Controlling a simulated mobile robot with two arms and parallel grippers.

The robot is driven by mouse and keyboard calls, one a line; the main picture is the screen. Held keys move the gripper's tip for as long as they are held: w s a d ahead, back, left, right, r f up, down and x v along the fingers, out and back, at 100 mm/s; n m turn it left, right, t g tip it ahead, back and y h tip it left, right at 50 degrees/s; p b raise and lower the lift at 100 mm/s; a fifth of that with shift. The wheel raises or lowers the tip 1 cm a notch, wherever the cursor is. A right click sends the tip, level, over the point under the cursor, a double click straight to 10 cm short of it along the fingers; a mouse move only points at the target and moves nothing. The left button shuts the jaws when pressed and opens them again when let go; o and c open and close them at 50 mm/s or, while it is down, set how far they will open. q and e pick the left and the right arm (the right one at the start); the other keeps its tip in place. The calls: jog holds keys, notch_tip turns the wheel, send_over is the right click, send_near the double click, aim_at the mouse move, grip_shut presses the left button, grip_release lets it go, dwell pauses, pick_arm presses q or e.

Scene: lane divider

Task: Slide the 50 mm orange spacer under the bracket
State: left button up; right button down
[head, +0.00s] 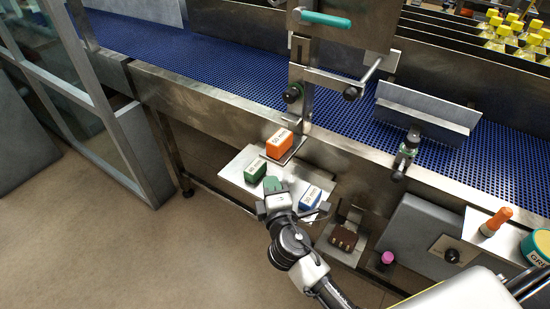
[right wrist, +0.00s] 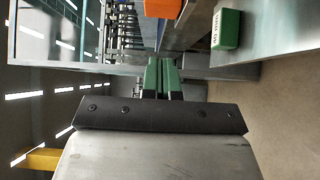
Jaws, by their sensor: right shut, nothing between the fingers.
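The orange spacer (head: 279,144), marked 50 mm, stands at the back of a small metal shelf (head: 236,169), close to the foot of the upright steel bracket (head: 297,95). I cannot tell whether any of it is under the bracket. My right gripper (head: 272,185) is shut and empty, its green fingertips in front of the orange spacer and apart from it. In the right wrist view the shut fingers (right wrist: 163,78) point toward the orange spacer (right wrist: 163,8), partly cut off at the top edge. My left gripper is not in view.
A green spacer (head: 255,170) lies left of my right gripper and a blue spacer (head: 310,197) right of it, on the shelf. A brown block (head: 343,238) sits lower right. The blue conveyor (head: 225,55) runs behind. A glass-panelled frame (head: 85,110) stands at left.

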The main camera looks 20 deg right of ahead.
aim_at(284, 148)
jog(key=w+d, duration=0.1)
jog(key=w, duration=0.1)
jog(key=w+d+p, duration=0.1)
jog(key=w, duration=0.3)
jog(key=shift+w+d+p, duration=0.2)
jog(key=shift+d+p, duration=0.2)
jog(key=shift+w+d, duration=0.2)
jog(key=shift+d, duration=0.2)
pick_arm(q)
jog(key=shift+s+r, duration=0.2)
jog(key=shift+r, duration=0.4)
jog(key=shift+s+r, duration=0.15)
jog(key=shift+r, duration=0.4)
pick_arm(e)
jog(key=w+d+b, duration=0.1)
jog(key=w+d, duration=0.2)
jog(key=shift+w+d, duration=0.1)
jog(key=shift+d, duration=0.3)
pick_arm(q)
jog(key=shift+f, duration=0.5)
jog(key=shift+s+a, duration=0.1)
pick_arm(e)
jog(key=shift+f, duration=0.1)
